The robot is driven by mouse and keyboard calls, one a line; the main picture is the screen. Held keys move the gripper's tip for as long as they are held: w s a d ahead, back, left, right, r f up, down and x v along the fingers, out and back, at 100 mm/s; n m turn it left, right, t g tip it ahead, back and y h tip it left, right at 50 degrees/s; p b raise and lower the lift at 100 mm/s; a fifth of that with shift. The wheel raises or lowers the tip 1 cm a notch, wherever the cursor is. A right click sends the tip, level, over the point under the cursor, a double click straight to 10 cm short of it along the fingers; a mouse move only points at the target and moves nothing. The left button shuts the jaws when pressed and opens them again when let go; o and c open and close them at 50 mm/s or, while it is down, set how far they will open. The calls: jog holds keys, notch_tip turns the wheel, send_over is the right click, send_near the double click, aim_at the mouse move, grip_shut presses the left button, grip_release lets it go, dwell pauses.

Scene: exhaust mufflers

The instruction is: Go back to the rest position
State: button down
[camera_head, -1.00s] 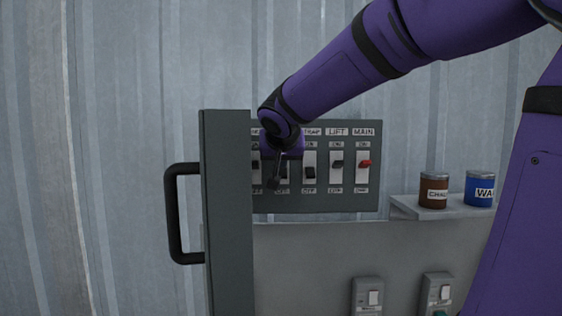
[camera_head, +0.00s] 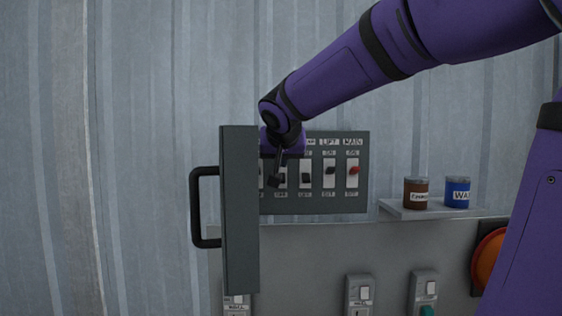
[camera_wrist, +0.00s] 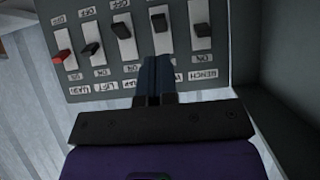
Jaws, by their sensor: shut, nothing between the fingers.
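My gripper (camera_head: 277,180) is in front of the grey switch panel (camera_head: 310,206), at its left part, close to the switches. In the wrist view my gripper (camera_wrist: 155,62) shows its two fingers together with nothing between them, pointing at the panel between switches. The panel holds several black switches, with a red MAIN switch (camera_head: 353,170) at its right end. The LIFT switch (camera_head: 330,169) is beside it. The fingertips and the leftmost switches overlap in the head view. I cannot tell whether the fingers touch a switch.
An open panel door (camera_head: 240,210) with a black handle (camera_head: 196,208) stands left of my gripper. A shelf (camera_head: 395,208) at right holds a brown can (camera_head: 416,193) and a blue can (camera_head: 457,192). Below are switch boxes (camera_head: 360,295) and an orange round thing (camera_head: 490,257).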

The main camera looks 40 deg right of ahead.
dwell(0.4)
jog(key=s+a+f+n+g+y, duration=0.1)
jog(key=s+a+f+n+y, duration=0.1)
jog(key=s, duration=0.5)
jog(key=s+a+f+n+g+y, duration=0.1)
jog(key=s+a+f+n+y, duration=0.1)
jog(key=s+a+f, duration=0.3)
jog(key=s+a+f+n+g+y, duration=0.1)
jog(key=s+a+f+n+y, duration=0.1)
jog(key=s+a+f, duration=0.2)
jog(key=s+f, duration=0.3)
jog(key=s, duration=0.4)
jog(key=shift+s+f+n+g, duration=0.25)
jog(key=shift+n+g, duration=0.15)
